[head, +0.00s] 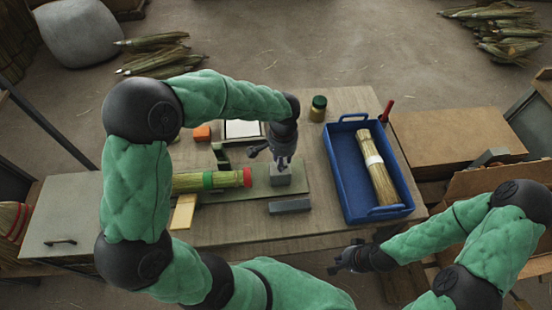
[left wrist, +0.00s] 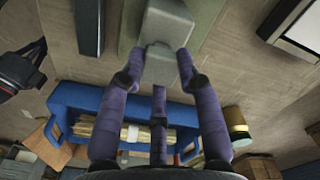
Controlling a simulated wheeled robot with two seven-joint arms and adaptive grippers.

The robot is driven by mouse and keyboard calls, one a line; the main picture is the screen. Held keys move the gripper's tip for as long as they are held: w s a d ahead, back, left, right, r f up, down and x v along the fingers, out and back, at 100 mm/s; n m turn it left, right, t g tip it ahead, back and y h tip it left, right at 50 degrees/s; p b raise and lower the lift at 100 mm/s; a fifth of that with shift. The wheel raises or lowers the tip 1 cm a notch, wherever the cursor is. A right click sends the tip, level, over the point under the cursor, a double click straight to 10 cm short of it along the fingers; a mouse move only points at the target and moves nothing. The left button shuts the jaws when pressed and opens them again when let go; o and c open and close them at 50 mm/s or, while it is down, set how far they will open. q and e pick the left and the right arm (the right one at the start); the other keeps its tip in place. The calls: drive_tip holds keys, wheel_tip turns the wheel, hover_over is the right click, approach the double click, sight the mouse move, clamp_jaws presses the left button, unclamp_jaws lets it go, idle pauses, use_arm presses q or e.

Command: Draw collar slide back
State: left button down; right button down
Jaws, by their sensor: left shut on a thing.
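The collar slide, a grey block (head: 279,177), sits on the green base plate (head: 296,187) at the middle of the table. My left gripper (head: 284,160) is over it from above, and in the left wrist view its purple fingers (left wrist: 160,75) close around the grey block (left wrist: 166,28).
A blue tray (head: 334,178) holding a tied straw bundle (head: 378,170) stands on the right. A dark grey bar (head: 289,205) lies in front of the slide.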

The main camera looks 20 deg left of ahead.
use_arm(q)
drive_tip(key=shift+d, duration=0.15)
drive_tip(key=c, duration=1.2)
unclamp_jaws()
drive_tip(key=shift+w, duration=0.1)
drive_tip(key=o, duration=0.3)
drive_tip(key=shift+d, duration=0.15)
drive_tip(key=shift+o, duration=0.2)
drive_tip(key=shift+r, duration=0.1)
wheel_tip(320, 180, up, 12)
